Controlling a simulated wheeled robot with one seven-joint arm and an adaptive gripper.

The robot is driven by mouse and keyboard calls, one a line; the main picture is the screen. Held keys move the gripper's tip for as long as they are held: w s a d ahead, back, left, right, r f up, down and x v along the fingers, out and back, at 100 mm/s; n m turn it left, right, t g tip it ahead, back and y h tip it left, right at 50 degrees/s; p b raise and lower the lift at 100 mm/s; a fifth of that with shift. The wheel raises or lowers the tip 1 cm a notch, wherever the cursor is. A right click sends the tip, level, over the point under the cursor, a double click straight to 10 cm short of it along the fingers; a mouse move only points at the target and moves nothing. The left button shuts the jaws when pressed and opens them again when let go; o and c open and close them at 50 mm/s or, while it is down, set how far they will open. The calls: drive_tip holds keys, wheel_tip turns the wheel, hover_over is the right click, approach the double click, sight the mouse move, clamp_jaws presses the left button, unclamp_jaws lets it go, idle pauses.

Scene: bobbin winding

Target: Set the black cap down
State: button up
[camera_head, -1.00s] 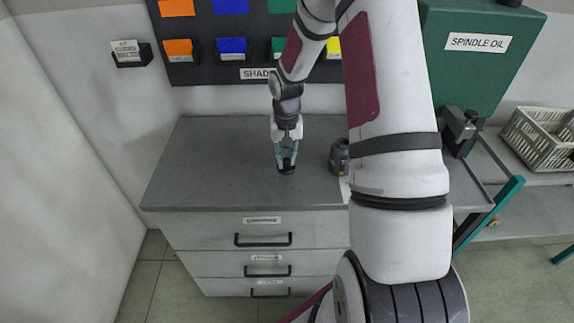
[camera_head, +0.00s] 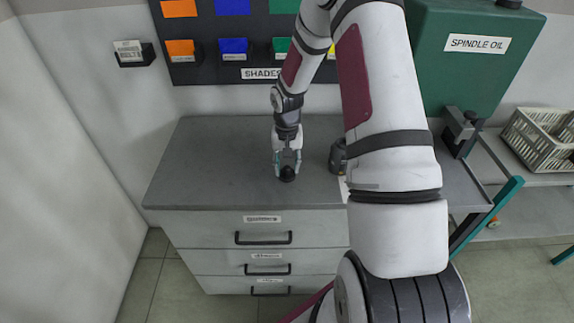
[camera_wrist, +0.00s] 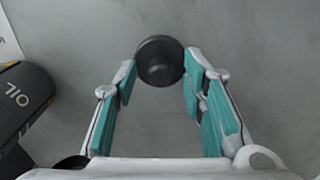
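The black cap (camera_head: 287,174) rests on the grey cabinet top (camera_head: 215,165), near its front edge. In the wrist view the round dark cap (camera_wrist: 160,61) lies between and just beyond the fingertips. My gripper (camera_head: 287,164) is open right above the cap, with teal pads spread to either side of it.
A dark oil container (camera_head: 338,157) stands right of my gripper; it also shows at the wrist view's left edge (camera_wrist: 22,100). A green spindle oil tank (camera_head: 480,60) and a pale basket (camera_head: 540,138) are at the right. The cabinet top's left side is clear.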

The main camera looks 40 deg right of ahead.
drive_tip(key=shift+r, duration=0.1)
wheel_tip(320, 180, up, 12)
drive_tip(key=b, duration=0.1)
wheel_tip(320, 180, up, 10)
drive_tip(key=n+t+h, duration=0.1)
drive_tip(key=n, duration=0.1)
hover_over(287, 167)
drive_tip(key=s+a, duration=0.3)
drive_tip(key=a, duration=0.2)
drive_tip(key=s+a+r+n+t, duration=0.1)
drive_tip(key=s+a+r, duration=0.3)
drive_tip(key=s, duration=0.2)
drive_tip(key=s+a+r+n+t, duration=0.2)
drive_tip(key=s+a+r, duration=0.2)
drive_tip(key=s, duration=0.3)
drive_tip(key=s+a+r+n+t+y, duration=0.1)
drive_tip(key=s+a+r, duration=0.3)
drive_tip(key=s+a, duration=0.1)
drive_tip(key=shift+s+r+n+t, duration=0.3)
drive_tip(key=shift+s+n, duration=0.1)
drive_tip(key=shift+s, duration=0.45)
